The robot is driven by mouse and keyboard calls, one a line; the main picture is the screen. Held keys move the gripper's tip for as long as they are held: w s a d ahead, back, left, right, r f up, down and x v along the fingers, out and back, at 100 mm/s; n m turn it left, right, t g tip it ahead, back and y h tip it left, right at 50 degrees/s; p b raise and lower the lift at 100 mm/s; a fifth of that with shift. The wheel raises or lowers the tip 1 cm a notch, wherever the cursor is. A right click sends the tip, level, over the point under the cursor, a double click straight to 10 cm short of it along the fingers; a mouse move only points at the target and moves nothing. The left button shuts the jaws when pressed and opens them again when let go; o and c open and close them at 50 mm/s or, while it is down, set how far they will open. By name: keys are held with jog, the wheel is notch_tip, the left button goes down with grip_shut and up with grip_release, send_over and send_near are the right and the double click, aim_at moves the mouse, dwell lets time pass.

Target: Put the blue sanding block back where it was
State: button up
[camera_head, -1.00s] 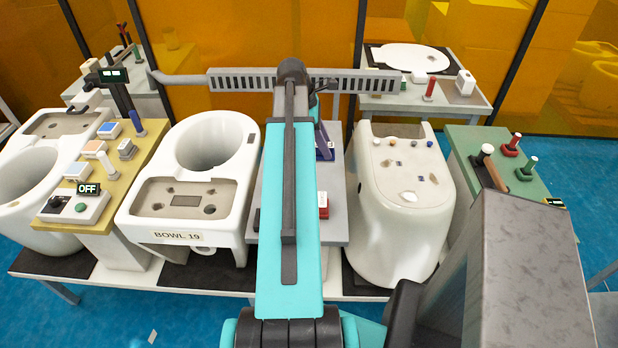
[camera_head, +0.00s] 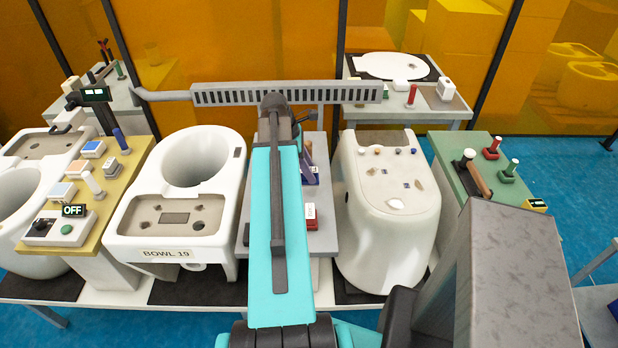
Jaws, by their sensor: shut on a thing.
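A small white block with a blue top (camera_head: 93,149) sits on the tan bench top (camera_head: 128,170) at the left; I cannot tell whether it is the sanding block of the task. A paler blue-grey-topped block (camera_head: 62,190) and an orange-topped block (camera_head: 77,167) are near it. My teal arm reaches up the middle of the view over the grey stand. Its dark wrist is at the far end, and my gripper's fingers are hidden behind the arm. Whatever they hold is hidden too.
A white bowl (camera_head: 150,242) labelled BOWL 19 stands left of the grey stand (camera_head: 322,238), another white ceramic piece (camera_head: 400,240) right of it. The stand carries a blue holder (camera_head: 310,177) and a red-and-white block (camera_head: 311,216). A slotted grey duct (camera_head: 330,93) crosses behind my wrist.

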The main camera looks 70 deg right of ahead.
jog(key=shift+f, duration=0.25)
jog(key=shift+f+p, duration=0.6)
jog(key=shift+f, duration=1.5)
jog(key=shift+f, duration=0.1)
jog(key=o, duration=1.1)
jog(key=shift+w+r, duration=0.1)
jog(key=shift+r, duration=0.15)
jog(key=b+v, duration=0.3)
jog(key=v, duration=0.8)
jog(key=shift+r, duration=0.35)
